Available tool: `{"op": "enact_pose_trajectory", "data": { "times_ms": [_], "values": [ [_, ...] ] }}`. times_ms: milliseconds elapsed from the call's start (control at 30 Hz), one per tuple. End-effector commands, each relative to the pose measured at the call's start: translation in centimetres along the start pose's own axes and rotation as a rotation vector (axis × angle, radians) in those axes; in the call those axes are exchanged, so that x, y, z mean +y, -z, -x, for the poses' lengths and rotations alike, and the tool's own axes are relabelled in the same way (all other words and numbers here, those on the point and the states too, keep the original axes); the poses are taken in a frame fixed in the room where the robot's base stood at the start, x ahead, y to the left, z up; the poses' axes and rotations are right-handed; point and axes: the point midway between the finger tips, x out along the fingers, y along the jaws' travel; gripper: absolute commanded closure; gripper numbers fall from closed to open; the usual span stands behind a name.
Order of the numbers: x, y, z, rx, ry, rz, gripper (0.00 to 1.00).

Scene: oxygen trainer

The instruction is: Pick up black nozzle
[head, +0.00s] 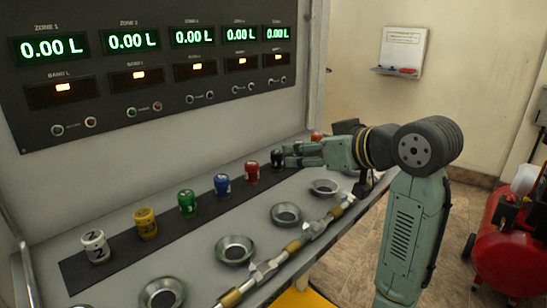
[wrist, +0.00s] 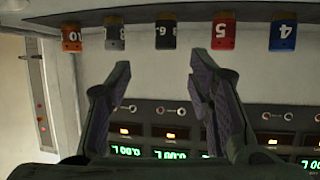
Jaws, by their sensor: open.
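The black nozzle (head: 277,159) stands upright on the dark strip of the sloping panel, right of the red nozzle (head: 252,171). In the wrist view, which is upside down, the black nozzle (wrist: 166,33) carries a 6 and lies just beyond my fingertips, between their lines. My gripper (wrist: 158,72) is open and empty there. In the head view my gripper (head: 288,156) is level with the black nozzle at its right side; the far finger and any contact are hard to make out.
Blue (head: 222,185), green (head: 187,203), yellow (head: 145,223) and white (head: 95,246) nozzles continue the row leftward. A grey nozzle (wrist: 115,35) and an orange nozzle (wrist: 71,38) stand on the black nozzle's other side. Metal cups (head: 286,214) and a brass pipe (head: 293,246) line the front.

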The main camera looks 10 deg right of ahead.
Motion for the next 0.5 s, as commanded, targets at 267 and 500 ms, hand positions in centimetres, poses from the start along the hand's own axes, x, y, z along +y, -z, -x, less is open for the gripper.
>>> {"op": "enact_pose_trajectory", "data": {
  "times_ms": [267,500],
  "values": [
    [-0.1,0.0,-2.6,-0.001,0.001,0.000,0.53],
    [-0.8,-0.1,-6.0,-0.002,0.002,-0.002,0.53]
  ]
}}
